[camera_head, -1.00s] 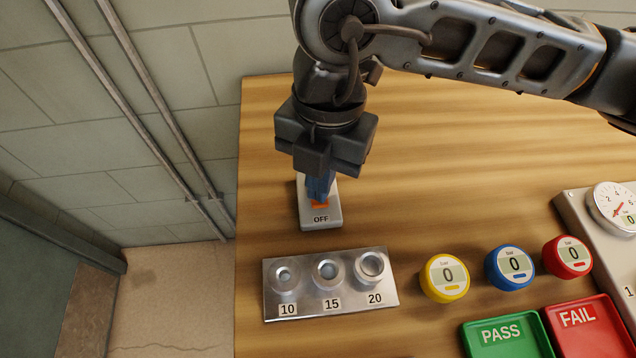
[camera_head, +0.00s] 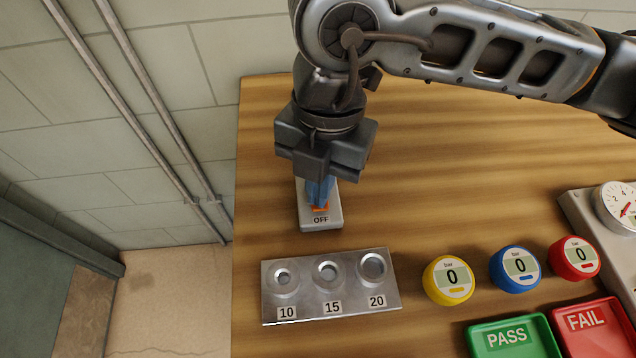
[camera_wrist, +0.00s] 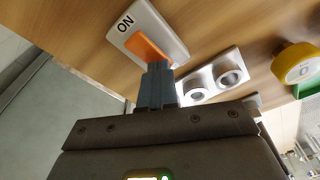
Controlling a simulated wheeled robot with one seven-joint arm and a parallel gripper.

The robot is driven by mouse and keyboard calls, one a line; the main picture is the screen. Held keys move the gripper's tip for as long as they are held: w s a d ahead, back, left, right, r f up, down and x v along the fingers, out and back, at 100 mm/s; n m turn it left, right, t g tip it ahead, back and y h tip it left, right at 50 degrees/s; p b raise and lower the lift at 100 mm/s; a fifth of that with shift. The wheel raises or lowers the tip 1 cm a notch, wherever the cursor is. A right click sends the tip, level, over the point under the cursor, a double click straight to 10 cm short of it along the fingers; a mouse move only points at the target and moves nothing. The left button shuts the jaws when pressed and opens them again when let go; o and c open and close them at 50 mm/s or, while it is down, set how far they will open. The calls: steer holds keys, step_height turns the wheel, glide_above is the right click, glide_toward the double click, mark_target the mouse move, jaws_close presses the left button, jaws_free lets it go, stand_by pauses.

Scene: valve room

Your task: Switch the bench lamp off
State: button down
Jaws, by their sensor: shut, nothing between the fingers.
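A pale switch box (camera_head: 322,220) lies on the bench, with an orange rocker (camera_head: 320,207) and the label OFF at its near end. In the wrist view the box (camera_wrist: 168,30) shows the label ON at its other end, and its orange rocker (camera_wrist: 147,49) is beside my fingertips. My gripper (camera_head: 319,203) points down over the box, its blue fingers shut and empty. The fingertips (camera_wrist: 157,66) are at or just above the OFF side of the rocker; I cannot tell whether they touch. The lamp itself is not visible.
A metal plate (camera_head: 331,312) with three sockets marked 10, 15 and 20 lies in front of the switch. Yellow (camera_head: 448,281), blue (camera_head: 515,269) and red (camera_head: 574,258) gauges, PASS (camera_head: 507,338) and FAIL (camera_head: 594,322) trays are to the right. The bench's left edge is close.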

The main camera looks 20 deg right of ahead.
step_height(320, 180, up, 7)
steer(key=p, duration=0.4)
stand_by(0.6)
steer(key=shift+s, duration=0.1)
stand_by(0.4)
